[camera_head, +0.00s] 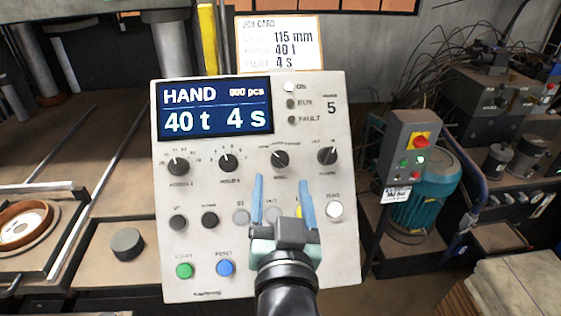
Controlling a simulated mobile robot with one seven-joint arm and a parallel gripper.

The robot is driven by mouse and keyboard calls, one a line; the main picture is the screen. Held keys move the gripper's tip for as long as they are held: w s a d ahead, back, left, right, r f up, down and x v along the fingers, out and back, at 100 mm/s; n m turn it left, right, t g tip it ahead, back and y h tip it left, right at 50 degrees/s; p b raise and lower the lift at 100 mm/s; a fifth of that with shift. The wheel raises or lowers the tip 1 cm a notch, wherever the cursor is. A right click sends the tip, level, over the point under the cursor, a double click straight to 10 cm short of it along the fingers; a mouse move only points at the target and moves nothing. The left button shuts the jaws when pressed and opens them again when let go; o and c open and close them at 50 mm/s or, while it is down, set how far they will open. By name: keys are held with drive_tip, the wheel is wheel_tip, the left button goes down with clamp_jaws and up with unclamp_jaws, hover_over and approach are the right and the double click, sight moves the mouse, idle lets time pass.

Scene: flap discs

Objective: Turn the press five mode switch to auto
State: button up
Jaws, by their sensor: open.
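The press five control panel (310,240) stands upright ahead, marked 5 at its top right. Its display (214,108) reads HAND, 000 pcs, 40 t and 4 s. The third black knob (280,159) in the upper row seems to be the mode switch; its small lettering is hard to read. Its pointer appears to lean to the upper left. My gripper (281,183) is open and empty, its two blue fingers pointing up the panel. The fingertips show just below this knob, one to each side. I cannot tell whether they touch the panel.
Other knobs flank the switch, left (229,162) and right (327,155). Below are a green button (184,270), a blue button (225,267) and a white button (334,209); my gripper partly covers a yellow one. A job card (281,45) stands above. A switch box (406,150) stands right.

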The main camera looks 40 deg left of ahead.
sight(280, 162)
drive_tip(key=p+x, duration=0.1)
drive_tip(key=x, duration=0.5)
clamp_jaws()
idle(0.3)
